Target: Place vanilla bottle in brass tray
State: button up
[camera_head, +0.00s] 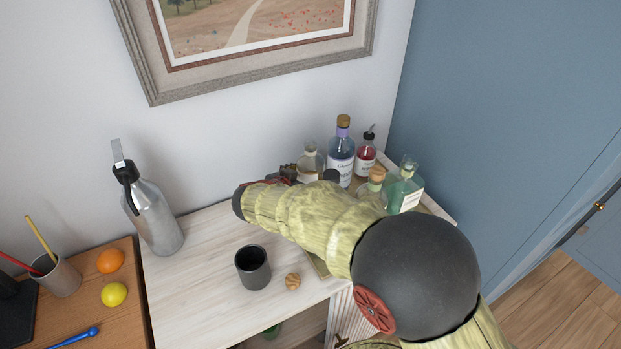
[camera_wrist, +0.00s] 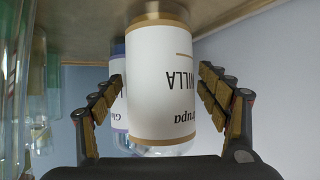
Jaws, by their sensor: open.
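The vanilla bottle (camera_wrist: 162,85) fills the middle of the wrist view, upside down in the picture, with a white label and gold-brown bands. It stands between the fingers of my gripper (camera_wrist: 161,78), which is open, with a finger on each side. In the head view a clear bottle (camera_head: 311,160) beside my gripper (camera_head: 288,173) appears to be the same one, its lower part hidden by my arm. A brass-coloured edge (camera_head: 317,267) shows below my arm and may be the tray; my arm hides the rest.
A tall blue-purple bottle (camera_head: 341,158), a red bottle (camera_head: 366,153) and a green bottle (camera_head: 405,187) stand close by on the right. A steel flask (camera_head: 150,213) stands left. Clear top lies between flask and arm.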

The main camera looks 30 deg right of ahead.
jog(key=shift+r, duration=0.1)
jog(key=shift+a+r+p, duration=0.2)
jog(key=shift+p, duration=0.1)
jog(key=p+v, duration=0.2)
jog(key=v, duration=0.9)
jog(key=shift+s+a, duration=0.2)
jog(key=shift+a, duration=0.05)
